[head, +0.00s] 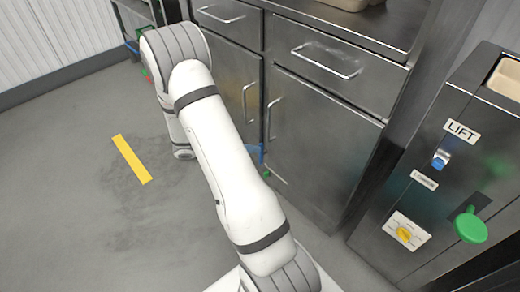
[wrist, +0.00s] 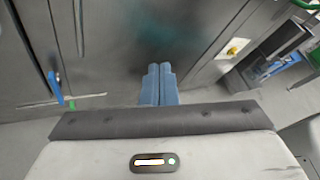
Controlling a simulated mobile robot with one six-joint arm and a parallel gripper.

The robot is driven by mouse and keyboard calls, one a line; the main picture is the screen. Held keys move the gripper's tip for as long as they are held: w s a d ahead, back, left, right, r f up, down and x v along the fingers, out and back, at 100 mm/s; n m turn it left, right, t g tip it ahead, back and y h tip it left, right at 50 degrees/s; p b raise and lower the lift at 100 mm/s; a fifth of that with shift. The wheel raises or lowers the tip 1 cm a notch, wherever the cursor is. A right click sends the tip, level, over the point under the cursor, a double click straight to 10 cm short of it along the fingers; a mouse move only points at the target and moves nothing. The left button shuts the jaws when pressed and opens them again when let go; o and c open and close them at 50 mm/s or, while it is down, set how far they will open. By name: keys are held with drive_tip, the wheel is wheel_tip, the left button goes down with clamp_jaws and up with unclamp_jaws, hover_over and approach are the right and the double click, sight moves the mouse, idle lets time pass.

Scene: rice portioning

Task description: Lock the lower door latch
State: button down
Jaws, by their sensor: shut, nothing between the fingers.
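The lower door latch shows in the wrist view as a blue lever (wrist: 57,89) at the left, pointing up and down in the picture, beside a thin metal bar (wrist: 90,97) and a small green mark (wrist: 71,104). In the head view, a blue patch (head: 262,153) at the seam between the lower doors appears to be this latch, partly behind my arm. My gripper (wrist: 160,70) shows blue fingers pressed together and empty, in front of the steel door (wrist: 130,35), to the right of the lever and apart from it. In the head view my arm hides most of my gripper.
The steel cabinet has drawers with bar handles (head: 327,62) and a door handle (head: 270,117). At right stands a panel with a LIFT label (head: 461,131), a blue switch (head: 441,158), a yellow knob (head: 404,235) and a green knob (head: 471,227). The floor at left is clear.

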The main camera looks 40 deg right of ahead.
sight(260, 155)
drive_tip(key=w+d+f+n+t+h+p, duration=0.2)
drive_tip(key=f+n+t, duration=0.3)
drive_tip(key=f+n, duration=0.5)
drive_tip(key=w+d+f+n+t+h+p, duration=0.1)
drive_tip(key=w+f+n+t+h+p, duration=0.1)
drive_tip(key=f+n+t, duration=0.4)
wheel_tip(260, 155, down, 7)
drive_tip(key=n, duration=0.5)
drive_tip(key=shift+w+d+p, duration=0.15)
drive_tip(key=shift+d+p, duration=0.25)
drive_tip(key=b+x, duration=0.2)
drive_tip(key=x, duration=0.8)
drive_tip(key=shift+r, duration=0.1)
drive_tip(key=shift+w+a+r+b, duration=0.15)
drive_tip(key=shift+w+b, duration=0.65)
drive_tip(key=shift+w, duration=1.2)
